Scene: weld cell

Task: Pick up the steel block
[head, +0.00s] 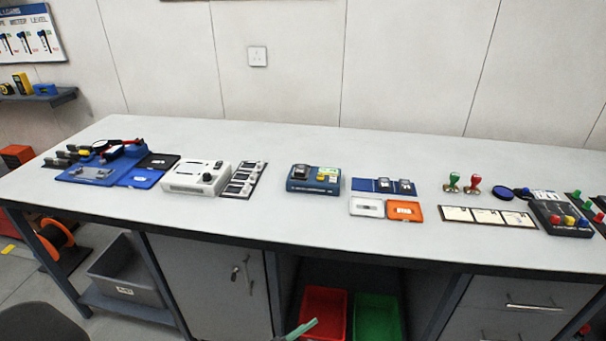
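A low grey metallic piece (92,172) lies on a blue mat (72,180) at the left end of the long bench. It may be the steel block, but it is too small here to be sure.
A white instrument (185,177) stands right of the mats on the bench (290,220). Further right are a blue device (314,180), an orange tray (404,211), stamps (473,186) and a dark button box (562,220). Red (323,308) and green (377,312) bins sit below. The front strip is mostly clear.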

